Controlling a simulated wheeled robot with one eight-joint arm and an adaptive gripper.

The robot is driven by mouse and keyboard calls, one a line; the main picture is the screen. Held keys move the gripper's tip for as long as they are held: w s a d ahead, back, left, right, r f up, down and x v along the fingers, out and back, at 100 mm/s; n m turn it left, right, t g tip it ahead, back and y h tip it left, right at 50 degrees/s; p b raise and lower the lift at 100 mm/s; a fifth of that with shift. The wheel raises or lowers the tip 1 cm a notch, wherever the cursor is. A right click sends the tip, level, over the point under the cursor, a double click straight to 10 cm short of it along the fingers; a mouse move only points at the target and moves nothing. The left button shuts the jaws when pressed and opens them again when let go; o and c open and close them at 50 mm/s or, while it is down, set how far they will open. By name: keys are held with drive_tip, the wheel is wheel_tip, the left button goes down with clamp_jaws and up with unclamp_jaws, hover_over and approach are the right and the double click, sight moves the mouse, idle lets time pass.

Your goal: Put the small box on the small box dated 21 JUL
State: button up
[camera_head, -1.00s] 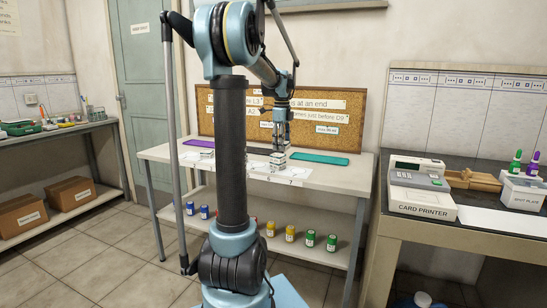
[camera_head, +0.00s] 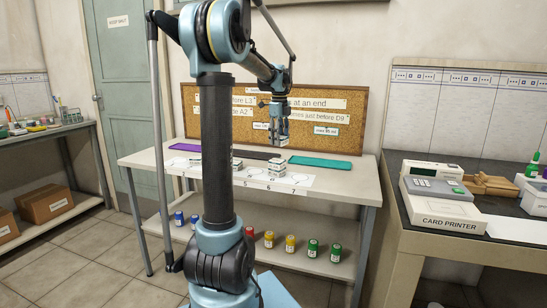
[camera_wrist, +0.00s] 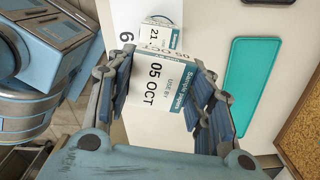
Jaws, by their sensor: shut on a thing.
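My gripper (camera_wrist: 165,88) is shut on a white small box (camera_wrist: 160,75) whose label reads USE BY 05 OCT; the fingers lie on both sides of it. Beyond it in the wrist view, another white small box (camera_wrist: 161,33) stands on the white strip near the number 6. Its label begins 21 J; the rest is hidden by the held box. In the head view my gripper (camera_head: 278,143) hangs above the table, over a white box (camera_head: 277,166). The held box is hard to make out there.
The white table (camera_head: 335,183) carries a numbered strip (camera_head: 270,188), a teal mat (camera_head: 325,162) and a black mat (camera_head: 255,154). Another white box (camera_head: 237,164) is partly behind my column. A cork board (camera_head: 355,120) stands at the back. Coloured bottles (camera_head: 313,248) are on the lower shelf.

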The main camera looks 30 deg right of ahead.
sight(277, 160)
drive_tip(key=f, duration=0.3)
drive_tip(key=shift+w+a+f, duration=0.15)
drive_tip(key=shift+w+a, duration=0.15)
drive_tip(key=shift+a, duration=0.05)
drive_tip(key=shift+f, duration=1.85)
drive_tip(key=shift+f, duration=0.1)
drive_tip(key=o, duration=1.1)
drive_tip(key=shift+c, duration=0.2)
